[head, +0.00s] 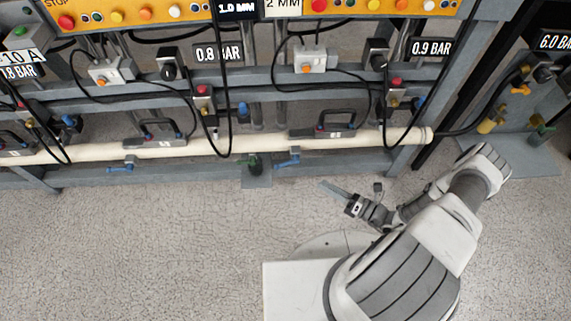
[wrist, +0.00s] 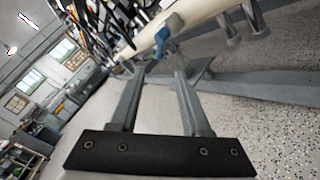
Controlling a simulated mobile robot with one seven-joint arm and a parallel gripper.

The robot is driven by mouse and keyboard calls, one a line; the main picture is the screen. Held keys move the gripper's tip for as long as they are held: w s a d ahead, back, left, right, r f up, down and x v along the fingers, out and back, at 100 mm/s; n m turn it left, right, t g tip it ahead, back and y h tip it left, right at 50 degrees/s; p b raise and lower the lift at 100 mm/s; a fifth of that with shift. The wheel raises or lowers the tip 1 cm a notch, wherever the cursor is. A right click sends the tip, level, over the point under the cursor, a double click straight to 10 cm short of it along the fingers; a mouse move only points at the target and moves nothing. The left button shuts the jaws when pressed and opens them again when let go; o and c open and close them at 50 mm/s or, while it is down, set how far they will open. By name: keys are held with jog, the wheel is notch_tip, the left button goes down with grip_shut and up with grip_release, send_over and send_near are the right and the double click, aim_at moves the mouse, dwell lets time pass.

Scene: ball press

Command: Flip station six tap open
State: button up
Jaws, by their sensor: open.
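A blue tap handle (head: 288,160) sits under the cream pipe (head: 215,146), toward the right of the head view. A second blue tap handle (head: 122,165) hangs under the pipe further left. The station numbers on the small plates are too small to read, so I cannot tell which tap is station six. My gripper (head: 331,188) is low over the floor, in front of and to the right of the nearer tap, apart from it. In the wrist view my gripper (wrist: 165,68) is open and empty, with a blue handle (wrist: 171,26) beyond the fingertips under the pipe.
Grey frame rails (head: 330,165) run behind the pipe, with black hoses hanging in front. A green-handled valve (head: 252,162) stands on a floor plate left of the nearer tap. The speckled floor (head: 150,240) in front is clear.

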aim_at(286, 163)
jog(key=b+x, duration=0.3)
jog(key=x, duration=1.2)
jog(key=shift+w+a, duration=0.25)
jog(key=shift+a, duration=0.05)
grip_shut()
dwell(0.6)
